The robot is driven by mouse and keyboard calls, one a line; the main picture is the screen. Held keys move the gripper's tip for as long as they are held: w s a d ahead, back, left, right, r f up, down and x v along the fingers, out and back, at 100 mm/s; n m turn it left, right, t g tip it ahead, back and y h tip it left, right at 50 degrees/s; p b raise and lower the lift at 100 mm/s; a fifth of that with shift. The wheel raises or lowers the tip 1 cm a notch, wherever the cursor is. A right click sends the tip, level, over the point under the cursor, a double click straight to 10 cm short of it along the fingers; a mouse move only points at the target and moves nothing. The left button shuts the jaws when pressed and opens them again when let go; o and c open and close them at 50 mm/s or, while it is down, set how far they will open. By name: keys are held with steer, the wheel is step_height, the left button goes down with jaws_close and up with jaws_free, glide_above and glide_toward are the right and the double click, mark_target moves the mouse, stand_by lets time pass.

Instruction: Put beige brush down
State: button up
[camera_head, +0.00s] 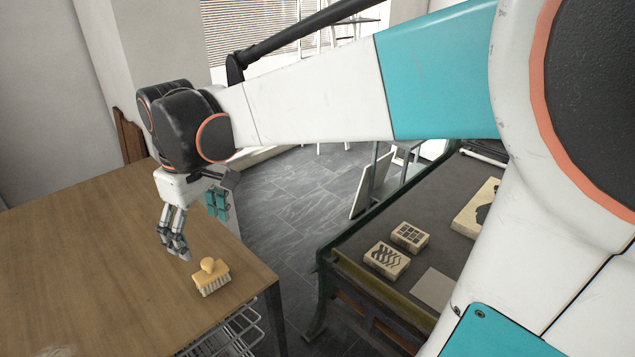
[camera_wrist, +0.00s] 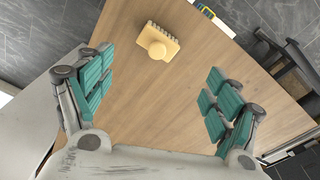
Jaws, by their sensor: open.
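The beige brush (camera_head: 210,276) stands on the wooden table (camera_head: 90,270) near its right edge in the head view. Its bristles are down on the wood and its round knob is up. In the wrist view the brush (camera_wrist: 158,42) lies beyond the fingertips, near the top middle. My gripper (camera_head: 197,225) is above the table, up and to the left of the brush, apart from it. In the wrist view its teal-padded fingers (camera_wrist: 157,85) are wide open, with only bare table between them.
A dark press bed (camera_head: 425,250) stands to the right, across a floor gap. Two patterned blocks (camera_head: 386,259) (camera_head: 410,236) and a pale sheet (camera_head: 434,288) lie on it. A wire rack (camera_head: 230,335) shows under the table's corner. The table's left part is clear.

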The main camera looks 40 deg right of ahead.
steer(key=s+f+m+t, duration=0.2)
steer(key=s+m+t, duration=0.2)
steer(key=s, duration=0.9)
steer(key=shift+s+f+t, duration=0.15)
steer(key=shift+f+t, duration=0.05)
steer(key=shift+t, duration=0.9)
step_height(320, 180, down, 29)
steer(key=b, duration=2.9)
steer(key=shift+f, duration=0.2)
